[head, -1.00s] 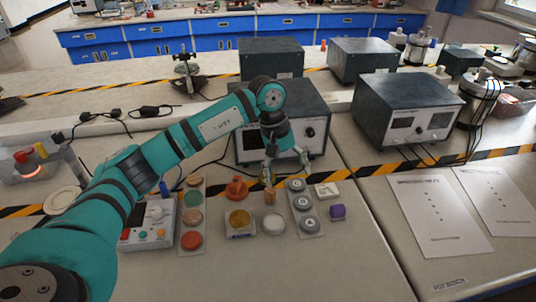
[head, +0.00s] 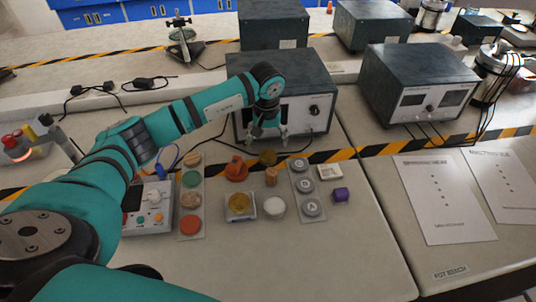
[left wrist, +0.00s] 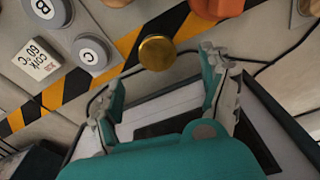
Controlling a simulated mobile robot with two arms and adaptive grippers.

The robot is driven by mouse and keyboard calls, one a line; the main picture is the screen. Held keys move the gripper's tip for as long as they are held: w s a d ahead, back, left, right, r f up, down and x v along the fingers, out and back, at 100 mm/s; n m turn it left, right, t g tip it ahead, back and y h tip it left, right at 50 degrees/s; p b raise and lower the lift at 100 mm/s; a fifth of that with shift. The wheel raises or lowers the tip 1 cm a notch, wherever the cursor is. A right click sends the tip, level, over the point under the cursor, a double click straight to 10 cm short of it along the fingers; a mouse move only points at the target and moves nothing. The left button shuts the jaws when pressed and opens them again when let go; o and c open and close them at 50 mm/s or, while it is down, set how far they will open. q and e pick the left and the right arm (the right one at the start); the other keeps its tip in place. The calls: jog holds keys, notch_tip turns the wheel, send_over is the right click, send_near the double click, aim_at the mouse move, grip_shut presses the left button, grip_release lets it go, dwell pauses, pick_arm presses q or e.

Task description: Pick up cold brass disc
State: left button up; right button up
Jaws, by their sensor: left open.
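A brass disc (head: 267,157) lies on the bench behind a small cork-coloured cylinder (head: 271,176). It also shows in the left wrist view as a round gold disc (left wrist: 157,52) on the striped tape edge. A second brass-coloured disc (head: 239,204) lies on a small white-edged square base nearer the front. Which disc is cold cannot be told by look. My left gripper (head: 269,140) is open and empty, pointing down just behind the rear disc. In the left wrist view its fingers (left wrist: 163,70) stand either side of the disc's near edge, apart from it.
A dark instrument box (head: 300,85) stands close behind the gripper. Around the disc are an orange knobbed piece (head: 236,170), a white round dish (head: 274,207), a strip of lettered grey discs (head: 308,190) and a strip of coloured discs (head: 190,203).

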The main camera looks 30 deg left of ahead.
aim_at(268, 155)
pick_arm(q)
notch_tip(268, 155, down, 5)
jog(key=shift+w+f+p, duration=0.1)
jog(key=shift+f+p, duration=0.1)
jog(key=shift+p, duration=0.7)
jog(key=shift+f, duration=0.35)
jog(key=shift+c, duration=0.3)
jog(key=shift+w+r, duration=0.1)
jog(key=c, duration=1.5)
